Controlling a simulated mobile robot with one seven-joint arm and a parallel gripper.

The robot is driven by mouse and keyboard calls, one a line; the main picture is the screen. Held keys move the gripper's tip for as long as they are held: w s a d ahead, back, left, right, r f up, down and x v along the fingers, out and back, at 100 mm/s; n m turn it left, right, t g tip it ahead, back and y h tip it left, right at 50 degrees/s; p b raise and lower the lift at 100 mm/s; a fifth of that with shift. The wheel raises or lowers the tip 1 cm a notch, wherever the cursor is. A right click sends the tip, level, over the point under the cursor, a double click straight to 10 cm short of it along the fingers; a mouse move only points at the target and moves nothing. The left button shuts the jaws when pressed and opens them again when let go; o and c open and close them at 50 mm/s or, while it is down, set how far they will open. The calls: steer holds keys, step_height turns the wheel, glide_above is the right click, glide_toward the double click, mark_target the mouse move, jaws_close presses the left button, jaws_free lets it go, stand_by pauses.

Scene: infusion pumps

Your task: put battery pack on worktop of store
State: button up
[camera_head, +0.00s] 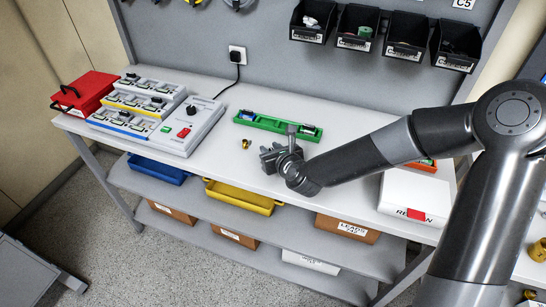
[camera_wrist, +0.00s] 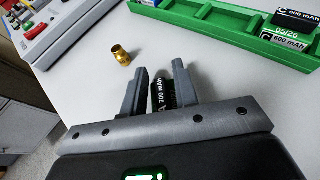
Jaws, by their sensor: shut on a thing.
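My gripper (camera_wrist: 158,78) is shut on a dark battery pack (camera_wrist: 160,94), whose white lettering reads "700 mAh". In the head view my gripper (camera_head: 276,158) is over the front part of the white worktop (camera_head: 222,150), in front of the green tray. The pack cannot be made out in the head view. In the wrist view the worktop (camera_wrist: 85,85) lies beneath and beyond the fingers. I cannot tell whether the pack touches it.
A brass fitting (camera_head: 245,143) stands left of my gripper. The green tray (camera_head: 278,127) behind holds other packs, some marked "600 mAh" (camera_wrist: 284,40). A charger station (camera_head: 160,110) and red case (camera_head: 86,92) are left; a white box (camera_head: 415,195) is right.

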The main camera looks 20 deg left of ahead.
jaws_close()
steer(key=shift+r, duration=0.1)
steer(key=shift+r, duration=0.6)
step_height(320, 180, up, 3)
steer(key=shift+w+f, duration=0.1)
steer(key=d+r, duration=0.7)
steer(key=d, duration=0.5)
steer(key=w+d+f+m+t+h, duration=0.1)
steer(key=w+d+f+m+h, duration=0.1)
steer(key=w+d, duration=0.4)
steer(key=w+d+f+m+t+h, duration=0.1)
steer(key=w+d+f+m+h, duration=0.2)
steer(key=w+d, duration=0.4)
steer(key=w+d+f+m+t+h, duration=0.2)
steer(key=w+d+m+h, duration=0.2)
steer(key=d, duration=0.9)
steer(key=shift+w+f+h, duration=0.15)
steer(key=shift+w+h, duration=0.15)
steer(key=shift+w, duration=0.95)
